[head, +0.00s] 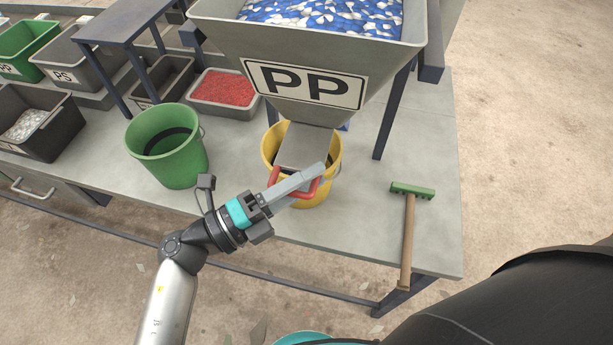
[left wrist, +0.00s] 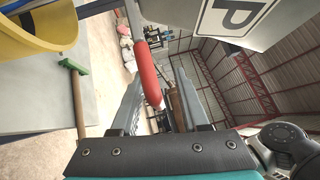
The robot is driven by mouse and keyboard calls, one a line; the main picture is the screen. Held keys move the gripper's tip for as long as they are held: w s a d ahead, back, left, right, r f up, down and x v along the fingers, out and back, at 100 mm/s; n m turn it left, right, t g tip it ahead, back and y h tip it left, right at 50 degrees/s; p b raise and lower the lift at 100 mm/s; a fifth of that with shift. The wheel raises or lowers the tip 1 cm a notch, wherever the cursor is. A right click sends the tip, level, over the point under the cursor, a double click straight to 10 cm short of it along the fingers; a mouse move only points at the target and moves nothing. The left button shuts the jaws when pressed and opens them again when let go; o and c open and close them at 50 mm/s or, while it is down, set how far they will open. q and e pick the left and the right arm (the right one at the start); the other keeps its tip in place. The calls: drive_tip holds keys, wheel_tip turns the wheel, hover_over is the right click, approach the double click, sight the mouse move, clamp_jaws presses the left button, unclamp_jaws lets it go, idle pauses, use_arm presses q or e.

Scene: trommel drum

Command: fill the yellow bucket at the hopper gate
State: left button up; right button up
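The grey hopper (head: 215,35) marked PP holds blue and white flakes (head: 325,14). Its grey chute (head: 303,146) points down into the yellow bucket (head: 270,152), which stands upright on the bench and also shows in the left wrist view (left wrist: 40,42). A red handle (head: 304,193) is at the chute's front; it also shows in the left wrist view (left wrist: 148,75). My left gripper (head: 318,172) is open at the handle, which lies between the fingers with a gap to the right finger. The bucket's inside is mostly hidden. My right gripper is not in view.
A green bucket (head: 185,160) stands left of the yellow one. A green-headed scraper with a wooden handle (head: 408,235) lies to the right. A bin of red flakes (head: 222,92) and other bins are behind left. The bench front (head: 350,235) is bare.

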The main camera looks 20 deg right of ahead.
use_arm(q)
drive_tip(key=shift+f, duration=0.1)
drive_tip(key=b+v, duration=0.2)
drive_tip(key=v, duration=1.3)
drive_tip(key=shift+b, duration=0.3)
drive_tip(key=shift+a, duration=0.15)
idle(5.9)
